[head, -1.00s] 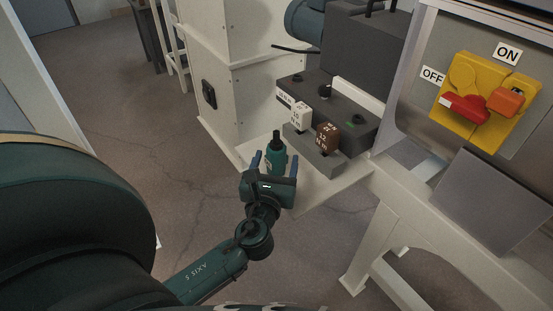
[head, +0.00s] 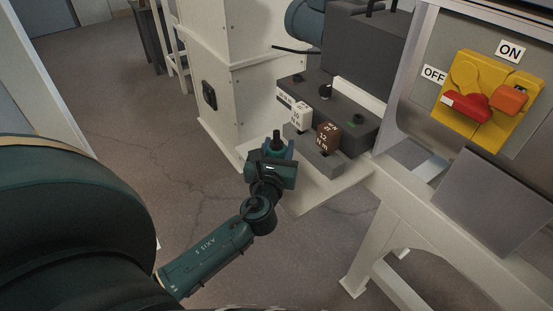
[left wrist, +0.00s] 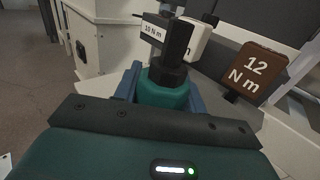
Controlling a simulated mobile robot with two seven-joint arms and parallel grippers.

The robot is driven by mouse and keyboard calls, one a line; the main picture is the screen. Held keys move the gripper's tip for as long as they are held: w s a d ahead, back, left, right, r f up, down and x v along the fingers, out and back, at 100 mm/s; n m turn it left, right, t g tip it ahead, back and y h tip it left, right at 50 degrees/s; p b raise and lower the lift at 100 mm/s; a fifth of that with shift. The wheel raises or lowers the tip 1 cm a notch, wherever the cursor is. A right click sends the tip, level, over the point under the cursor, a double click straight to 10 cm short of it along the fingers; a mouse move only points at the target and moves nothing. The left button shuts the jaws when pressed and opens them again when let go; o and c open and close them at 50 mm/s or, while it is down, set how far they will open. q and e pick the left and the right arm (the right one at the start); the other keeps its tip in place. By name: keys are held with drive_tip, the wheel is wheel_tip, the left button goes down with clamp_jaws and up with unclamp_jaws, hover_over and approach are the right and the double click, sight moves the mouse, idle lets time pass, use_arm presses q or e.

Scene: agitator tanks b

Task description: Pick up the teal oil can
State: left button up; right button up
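The teal oil can (head: 277,149) stands upright with its dark nozzle up, on the pale shelf in front of the grey block. Its teal shoulder and dark cap fill the middle of the left wrist view (left wrist: 163,92). My left gripper (head: 277,153) has its blue fingers on both sides of the can, close against it, and looks shut on it. In the left wrist view the fingers flank the can at left and right. The gripper body hides the can's lower part. My right gripper is not in view.
A white torque block (head: 301,115) and a brown "12 N m" block (head: 327,137) stand just behind and right of the can. A dark control box (head: 340,118) is behind them. A yellow switch with a red handle (head: 465,104) is at the right. Floor is open at left.

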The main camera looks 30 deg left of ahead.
use_arm(q)
drive_tip(key=c, duration=0.6)
drive_tip(key=shift+c, duration=0.2)
drive_tip(key=shift+r, duration=0.1)
